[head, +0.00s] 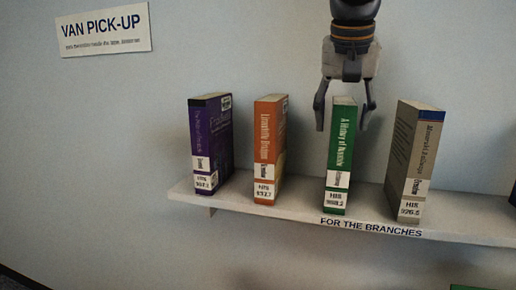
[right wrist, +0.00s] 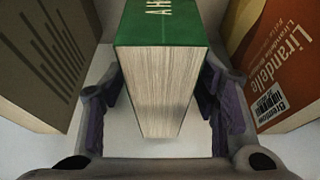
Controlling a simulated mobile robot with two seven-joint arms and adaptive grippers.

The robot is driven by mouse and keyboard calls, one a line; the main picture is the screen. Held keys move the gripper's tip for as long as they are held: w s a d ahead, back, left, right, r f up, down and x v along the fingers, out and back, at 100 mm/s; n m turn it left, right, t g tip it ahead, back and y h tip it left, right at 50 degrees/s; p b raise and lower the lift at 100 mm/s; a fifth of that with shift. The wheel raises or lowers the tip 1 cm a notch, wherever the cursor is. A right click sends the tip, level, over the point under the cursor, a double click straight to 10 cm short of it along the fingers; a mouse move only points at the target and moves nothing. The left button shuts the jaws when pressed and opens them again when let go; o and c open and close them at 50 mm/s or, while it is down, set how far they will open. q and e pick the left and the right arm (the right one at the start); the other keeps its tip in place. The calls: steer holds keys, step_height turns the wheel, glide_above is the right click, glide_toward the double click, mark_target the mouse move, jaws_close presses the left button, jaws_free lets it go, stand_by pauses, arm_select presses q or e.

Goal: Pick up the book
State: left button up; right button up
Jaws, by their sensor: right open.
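Several books stand upright on a white shelf (head: 290,208). The green book (head: 340,155) is third from the left and carries white spine labels. My right gripper (head: 344,122) comes down from above it, with open fingers on either side of its top. In the right wrist view the green book (right wrist: 163,70) lies between the two fingers (right wrist: 165,115), with a gap on each side. The purple book (head: 210,145), orange book (head: 268,150) and grey-brown book (head: 413,160) stand apart from it. My left gripper is not in view.
The orange book (right wrist: 285,60) and the grey-brown book (right wrist: 42,60) flank the fingers in the right wrist view. The shelf edge reads "FOR THE BRANCHES". A "VAN PICK-UP" sign (head: 104,28) hangs on the wall. A dark object (head: 513,194) shows at the right edge.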

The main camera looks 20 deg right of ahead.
steer(key=x, duration=0.3)
steer(key=shift+w+d, duration=0.1)
steer(key=shift+w, duration=0.05)
steer(key=shift+f, duration=0.3)
stand_by(0.3)
jaws_close()
